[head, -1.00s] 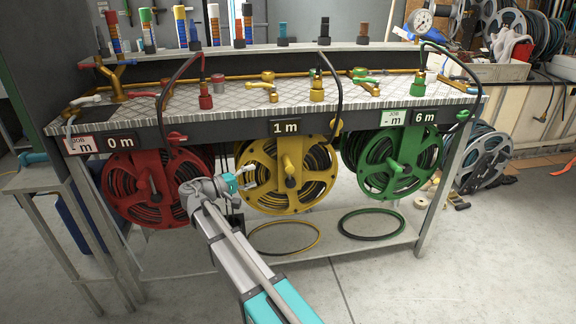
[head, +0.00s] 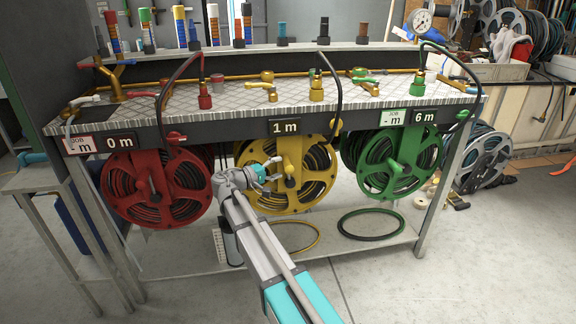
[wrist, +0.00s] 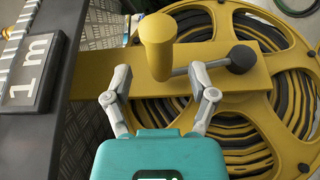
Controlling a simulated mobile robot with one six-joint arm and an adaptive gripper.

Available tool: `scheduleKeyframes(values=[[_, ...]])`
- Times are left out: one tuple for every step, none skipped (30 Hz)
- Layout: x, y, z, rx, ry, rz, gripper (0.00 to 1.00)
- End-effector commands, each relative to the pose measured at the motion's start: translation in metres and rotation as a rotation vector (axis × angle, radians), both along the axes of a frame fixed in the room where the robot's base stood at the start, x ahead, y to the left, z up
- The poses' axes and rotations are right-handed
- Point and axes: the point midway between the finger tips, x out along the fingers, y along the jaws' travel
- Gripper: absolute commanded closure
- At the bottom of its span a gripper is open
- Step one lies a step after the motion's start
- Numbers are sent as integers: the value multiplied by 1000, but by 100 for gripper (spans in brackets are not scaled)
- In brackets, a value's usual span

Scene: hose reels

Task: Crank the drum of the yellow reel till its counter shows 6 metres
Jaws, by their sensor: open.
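The yellow reel (head: 312,200) hangs under the bench, and its counter (head: 284,127) reads 1 m. The reel (wrist: 285,120) and counter (wrist: 34,75) also show in the wrist view. A thick yellow peg (wrist: 157,45) stands out toward the wrist camera, and a black ball (wrist: 241,59) sits on a grey rod beside it. Which of them is the crank grip, I cannot tell. My gripper (wrist: 162,85) is open and empty, its fingers spread below the peg in the picture, apparently not gripping it. In the head view my gripper (head: 272,168) is in front of the reel's middle.
A red reel (head: 165,212) with counter 0 m (head: 119,142) hangs left, a green reel (head: 370,185) with counter 6 m (head: 425,117) right. Loose hose rings (head: 372,224) lie on the low shelf. A black hose (head: 335,90) arches down at the bench's front.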

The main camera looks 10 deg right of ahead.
Motion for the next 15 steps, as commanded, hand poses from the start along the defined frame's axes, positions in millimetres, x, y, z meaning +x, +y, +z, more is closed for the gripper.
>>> scheduleKeyframes(values=[[3, -7, 0, 0, 0, -1, 27], [5, -11, 0, 0, 0, 0, 27], [7, -16, 0, 0, 0, -1, 27], [8, -19, -1, 0, 0, -1, 27], [9, -22, -1, 0, 0, -1, 27], [11, -25, -1, 0, 0, 0, 27], [12, -27, -1, 0, 0, 1, 27], [13, -29, -1, 0, 0, 1, 27], [14, -32, -1, 0, 0, 1, 27], [14, -33, -1, 0, 0, 1, 27], [15, -35, -1, 0, 0, 0, 27], [15, -36, -1, 0, 0, 0, 27], [15, -36, -1, 0, 0, 1, 27], [16, -37, -1, 0, 0, 1, 27], [16, -37, -1, 0, 0, 1, 27]])
